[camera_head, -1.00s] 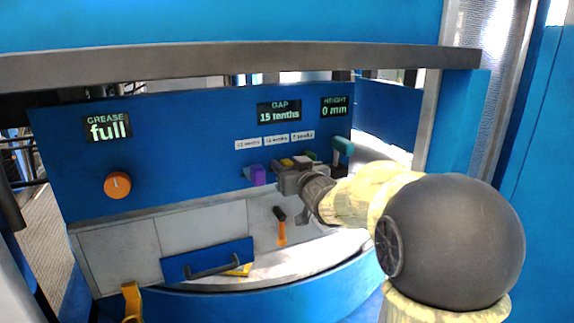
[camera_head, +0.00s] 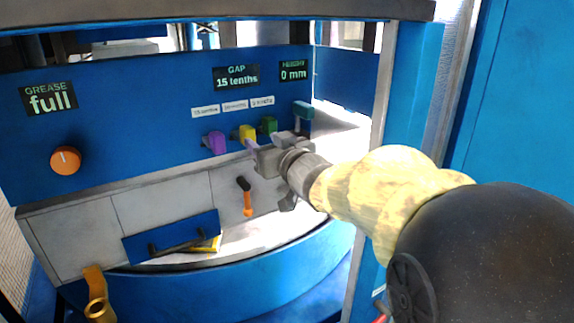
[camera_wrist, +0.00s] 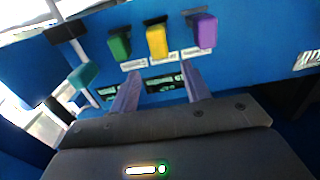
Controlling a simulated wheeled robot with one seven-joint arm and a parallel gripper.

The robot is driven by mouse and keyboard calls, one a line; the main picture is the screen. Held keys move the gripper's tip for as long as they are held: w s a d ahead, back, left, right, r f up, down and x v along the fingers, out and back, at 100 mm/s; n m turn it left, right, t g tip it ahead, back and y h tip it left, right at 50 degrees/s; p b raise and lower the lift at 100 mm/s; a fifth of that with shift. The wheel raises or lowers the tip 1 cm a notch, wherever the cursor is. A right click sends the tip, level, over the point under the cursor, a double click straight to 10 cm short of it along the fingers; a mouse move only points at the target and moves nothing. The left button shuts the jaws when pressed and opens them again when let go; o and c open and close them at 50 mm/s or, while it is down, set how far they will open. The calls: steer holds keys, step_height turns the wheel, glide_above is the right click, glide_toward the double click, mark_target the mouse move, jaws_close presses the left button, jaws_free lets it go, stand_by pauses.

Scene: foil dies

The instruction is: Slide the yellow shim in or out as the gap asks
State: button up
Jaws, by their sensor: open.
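The yellow shim (camera_head: 247,132) is a small block standing out from a slot in the blue panel, between the purple shim (camera_head: 215,143) and the green shim (camera_head: 269,125). The yellow shim also shows in the wrist view (camera_wrist: 157,41), upside down, beyond my fingers. My gripper (camera_head: 276,148) is open and empty, in front of and below the yellow and green shims. In the wrist view its two fingers (camera_wrist: 161,88) are spread apart, short of the shims. The GAP display (camera_head: 236,76) reads 15 tenths. How deep each shim sits is hard to tell.
Small white labels (camera_head: 234,106) sit above the shims, too blurred to read surely. A teal-topped lever (camera_head: 302,110) stands right of the green shim. An orange knob (camera_head: 66,160) is at left. An orange-handled lever (camera_head: 246,197) and a blue handled plate (camera_head: 171,236) are below.

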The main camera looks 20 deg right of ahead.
steer(key=s+d+b, duration=0.1)
steer(key=s, duration=0.7)
steer(key=shift+s+d, duration=0.3)
steer(key=shift+d, duration=0.1)
step_height(320, 180, down, 21)
steer(key=m+g+h+b, duration=0.1)
steer(key=m+g+h, duration=0.25)
steer(key=g, duration=0.35)
steer(key=s+a+f+n+g, duration=0.1)
steer(key=s+a+f+g, duration=0.3)
steer(key=s+f+g, duration=0.4)
steer(key=s+f, duration=0.4)
steer(key=f, duration=0.1)
steer(key=shift+f+b, duration=0.2)
steer(key=shift+b, duration=0.1)
